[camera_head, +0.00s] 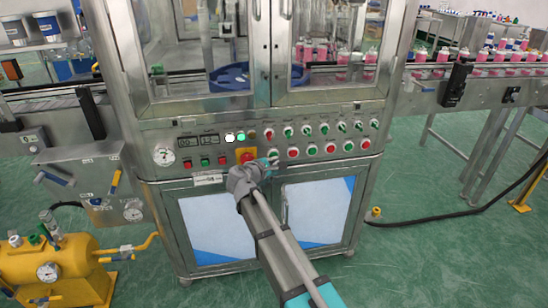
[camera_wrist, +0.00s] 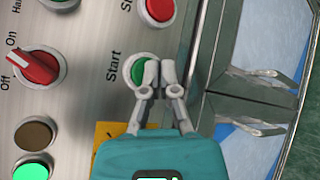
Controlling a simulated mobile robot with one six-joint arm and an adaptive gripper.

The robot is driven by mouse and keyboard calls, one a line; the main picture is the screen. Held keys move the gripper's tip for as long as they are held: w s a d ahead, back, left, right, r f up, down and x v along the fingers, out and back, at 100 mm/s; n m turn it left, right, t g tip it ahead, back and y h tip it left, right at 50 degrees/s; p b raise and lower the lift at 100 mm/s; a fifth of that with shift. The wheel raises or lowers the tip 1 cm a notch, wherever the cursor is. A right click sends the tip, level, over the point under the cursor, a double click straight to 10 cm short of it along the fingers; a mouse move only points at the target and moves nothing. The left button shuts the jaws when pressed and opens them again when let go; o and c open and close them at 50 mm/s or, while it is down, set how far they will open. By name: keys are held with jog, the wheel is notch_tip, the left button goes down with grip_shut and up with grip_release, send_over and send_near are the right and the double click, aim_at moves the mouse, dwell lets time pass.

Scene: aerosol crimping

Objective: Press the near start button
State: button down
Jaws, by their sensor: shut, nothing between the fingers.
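In the wrist view, the green start button (camera_wrist: 138,71) sits in a pale ring on the steel panel, with the word "Start" beside it. My gripper (camera_wrist: 159,72) is shut and empty, and its fingertips cover the right part of the button. Whether they touch it or hover in front of it cannot be told. In the head view, my gripper (camera_head: 274,162) is at the lower button row of the machine's front panel, and it largely hides the start button there.
A red stop button (camera_wrist: 160,8) and a red On/Off knob (camera_wrist: 36,67) are close by. A red emergency button (camera_head: 247,156) on a yellow plate lies just left of my gripper. Cabinet doors with a handle (camera_head: 284,207) are below.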

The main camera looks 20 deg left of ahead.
jog(key=shift+s+d, duration=0.2)
jog(key=shift+s, duration=0.15)
dwell(0.3)
jog(key=s+d, duration=0.1)
jog(key=s, duration=0.2)
jog(key=s+d, duration=0.1)
jog(key=shift+s+d, duration=0.15)
jog(key=shift+d, duration=0.15)
